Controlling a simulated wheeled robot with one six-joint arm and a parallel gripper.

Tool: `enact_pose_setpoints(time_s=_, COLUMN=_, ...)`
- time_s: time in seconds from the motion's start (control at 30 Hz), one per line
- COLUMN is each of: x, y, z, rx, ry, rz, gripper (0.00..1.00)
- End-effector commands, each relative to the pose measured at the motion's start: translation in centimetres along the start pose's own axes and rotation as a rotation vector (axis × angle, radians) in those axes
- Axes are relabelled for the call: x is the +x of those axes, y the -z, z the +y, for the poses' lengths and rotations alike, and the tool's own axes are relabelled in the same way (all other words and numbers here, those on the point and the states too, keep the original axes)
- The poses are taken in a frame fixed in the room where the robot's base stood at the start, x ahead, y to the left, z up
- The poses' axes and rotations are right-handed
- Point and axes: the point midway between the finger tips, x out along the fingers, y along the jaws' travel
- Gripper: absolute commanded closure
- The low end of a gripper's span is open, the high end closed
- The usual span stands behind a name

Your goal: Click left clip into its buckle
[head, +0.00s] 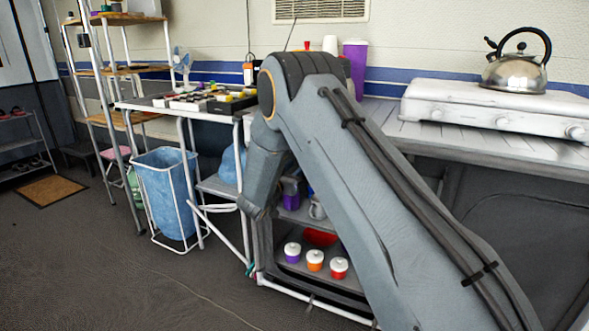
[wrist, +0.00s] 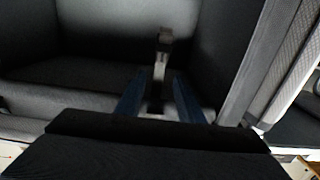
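In the wrist view, my gripper (wrist: 160,75) shows as two bluish fingers reaching up from the bottom middle. The fingers look apart, with a gap between them. A narrow grey clip-like piece (wrist: 164,42) stands upright beyond and between the fingertips, in front of a dark recess. Its lower part runs down between the fingers, and I see no clear contact with either one. I cannot tell whether this piece is the clip or the buckle. In the head view, my arm covers the middle and my gripper is hidden; no clip or buckle can be made out there.
A white stove (head: 480,105) with a kettle (head: 517,73) stands on the counter at right. Low shelves hold several small lidded jars (head: 315,258). A blue bin (head: 167,195) stands left of my arm. The floor (head: 90,260) at lower left is clear.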

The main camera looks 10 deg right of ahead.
Motion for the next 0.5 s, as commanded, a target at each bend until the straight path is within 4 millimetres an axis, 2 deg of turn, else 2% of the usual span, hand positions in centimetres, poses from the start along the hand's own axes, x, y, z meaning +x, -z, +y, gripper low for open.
enact_pose_setpoints(time_s=0.17, x=-1.4, y=0.1, z=-0.1, rx=0.0, ry=0.003, rz=-0.001, gripper=0.66)
enact_pose_setpoints(time_s=0.5, x=-6.6, y=0.1, z=-0.1, rx=-0.001, ry=0.002, rz=-0.001, gripper=0.66)
